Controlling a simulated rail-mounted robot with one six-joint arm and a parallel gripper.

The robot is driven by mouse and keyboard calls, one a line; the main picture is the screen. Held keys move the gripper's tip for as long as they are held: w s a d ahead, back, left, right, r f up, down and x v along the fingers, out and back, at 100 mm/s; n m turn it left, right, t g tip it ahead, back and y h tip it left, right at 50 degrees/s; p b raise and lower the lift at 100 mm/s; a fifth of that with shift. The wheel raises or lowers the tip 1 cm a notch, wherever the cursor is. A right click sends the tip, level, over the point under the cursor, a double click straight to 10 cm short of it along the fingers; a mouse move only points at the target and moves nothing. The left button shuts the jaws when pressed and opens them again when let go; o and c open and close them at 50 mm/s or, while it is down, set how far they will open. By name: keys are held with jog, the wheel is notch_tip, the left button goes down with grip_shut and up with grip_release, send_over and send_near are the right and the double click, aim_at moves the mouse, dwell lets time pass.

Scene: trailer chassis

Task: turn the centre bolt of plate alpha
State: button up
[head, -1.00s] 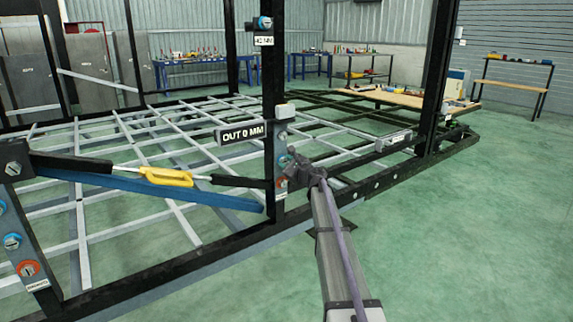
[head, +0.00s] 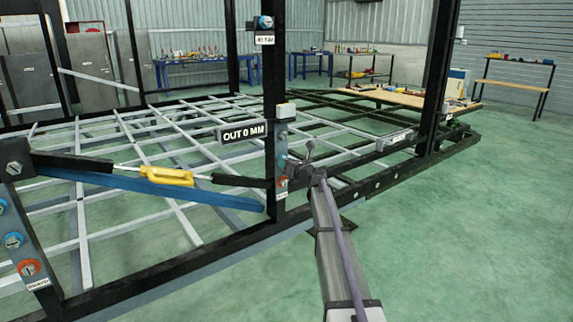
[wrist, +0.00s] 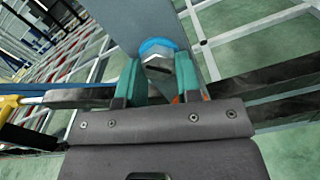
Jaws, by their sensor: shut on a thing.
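A grey bolt plate (head: 281,200) stands on the black upright post, with a blue-ringed bolt (head: 283,135) near its top and an orange-ringed bolt (head: 283,183) at its bottom. My gripper (head: 289,162) reaches the plate from the right, between these two, and covers the middle part. In the wrist view, my gripper (wrist: 159,72) has its teal fingers shut on a grey bolt head (wrist: 160,68) with a blue ring and a dark slot. A bit of orange shows behind the right finger. The plate's name is not readable.
A second plate (head: 22,243) with several bolts stands at the left. A yellow-bodied strut (head: 166,176) and a blue bar (head: 160,187) run between the posts. A sign (head: 240,133) reads "OUT 0 MM". The green floor at right is clear.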

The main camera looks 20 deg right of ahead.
jog(key=shift+s+m, duration=0.1)
jog(key=shift+m, duration=1)
jog(key=o, duration=0.9)
jog(key=v, duration=1)
jog(key=shift+s, duration=0.35)
